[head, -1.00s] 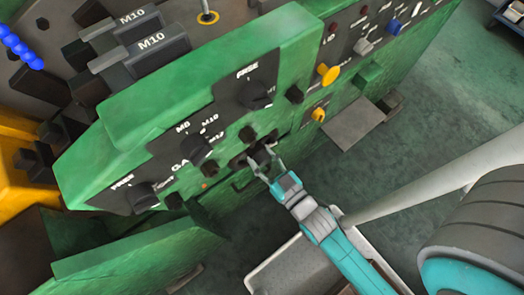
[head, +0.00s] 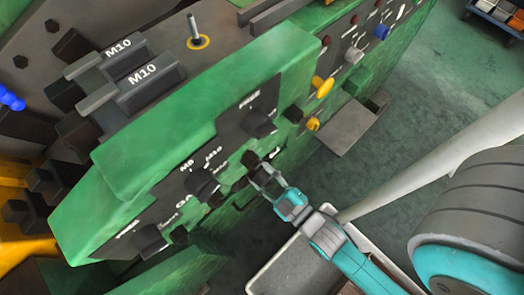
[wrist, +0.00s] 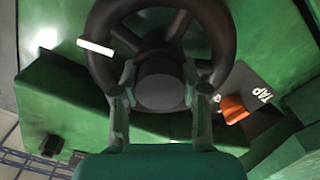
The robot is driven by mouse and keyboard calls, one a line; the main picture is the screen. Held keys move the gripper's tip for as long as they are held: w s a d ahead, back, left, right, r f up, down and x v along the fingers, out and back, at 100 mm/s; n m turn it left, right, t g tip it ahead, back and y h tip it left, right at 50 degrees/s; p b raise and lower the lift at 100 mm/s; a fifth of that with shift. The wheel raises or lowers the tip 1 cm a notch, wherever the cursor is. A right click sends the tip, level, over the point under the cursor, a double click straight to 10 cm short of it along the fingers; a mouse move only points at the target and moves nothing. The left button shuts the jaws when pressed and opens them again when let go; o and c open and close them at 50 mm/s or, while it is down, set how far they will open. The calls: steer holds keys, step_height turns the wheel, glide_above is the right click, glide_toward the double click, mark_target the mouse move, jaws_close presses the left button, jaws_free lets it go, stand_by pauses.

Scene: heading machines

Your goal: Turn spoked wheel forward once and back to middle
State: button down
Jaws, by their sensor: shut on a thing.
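The spoked wheel (wrist: 222,30) is dark, with a thick rim, spokes and a round hub (wrist: 160,85), and fills the upper middle of the wrist view. A white mark (wrist: 95,47) shows on its rim at the upper left. My gripper (wrist: 158,80) has one finger on each side of the hub and is shut on the wheel. The lower rim is partly hidden by the fingers. In the head view my gripper (head: 264,172) reaches the green machine's front panel, where the wheel is small and mostly hidden.
An orange knob (wrist: 233,108) by a TAP label sits close to the right finger. In the head view, black knobs (head: 259,122) and a yellow knob (head: 322,86) stick out of the panel. A grey plate (head: 350,125) juts out low. Open green floor (head: 425,100) lies to the right.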

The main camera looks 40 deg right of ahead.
steer(key=n, duration=0.4)
steer(key=shift+n, duration=0.3)
steer(key=n, duration=0.3)
steer(key=shift+n, duration=0.3)
steer(key=n, duration=0.3)
steer(key=shift+n, duration=2.1)
steer(key=c, duration=0.6)
jaws_free()
